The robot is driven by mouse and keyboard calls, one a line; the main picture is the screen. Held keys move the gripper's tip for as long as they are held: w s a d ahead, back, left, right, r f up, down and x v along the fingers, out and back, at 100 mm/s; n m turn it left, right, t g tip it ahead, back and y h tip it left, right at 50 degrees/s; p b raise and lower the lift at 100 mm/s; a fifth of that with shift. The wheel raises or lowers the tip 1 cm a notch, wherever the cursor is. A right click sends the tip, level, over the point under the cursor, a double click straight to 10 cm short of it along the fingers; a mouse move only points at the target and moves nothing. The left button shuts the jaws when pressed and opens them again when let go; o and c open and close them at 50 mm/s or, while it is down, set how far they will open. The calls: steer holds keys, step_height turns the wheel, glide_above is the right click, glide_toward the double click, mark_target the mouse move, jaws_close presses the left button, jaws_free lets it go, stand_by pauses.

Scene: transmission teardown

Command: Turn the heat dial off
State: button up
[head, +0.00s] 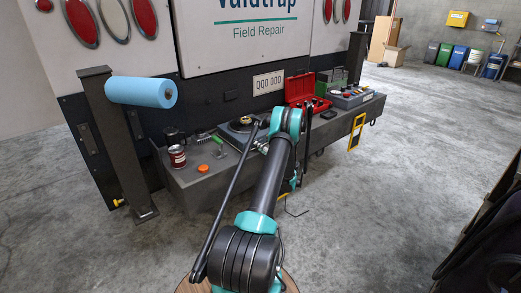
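A dark, low, square device like a hot plate (238,134) sits on the grey bumper shelf, with a round brass-coloured ring part (242,123) on top. I cannot make out a heat dial on it; its front right is covered by my arm. My arm reaches up from the bottom middle to a teal joint in front of the shelf, right of this device. My gripper is not clear to see; small grey and black parts beside the joint may belong to it. I cannot tell whether it is open or touching anything.
On the shelf (196,190) stand a red-and-white can (178,156), an orange cap (203,169), a green-handled tool (217,141), an open red case (304,92) and a panel with coloured knobs (350,96). A blue roll (141,92) juts out at left. The concrete floor in front is clear.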

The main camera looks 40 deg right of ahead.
steer(key=s, duration=0.8)
steer(key=shift+d, duration=0.3)
stand_by(0.3)
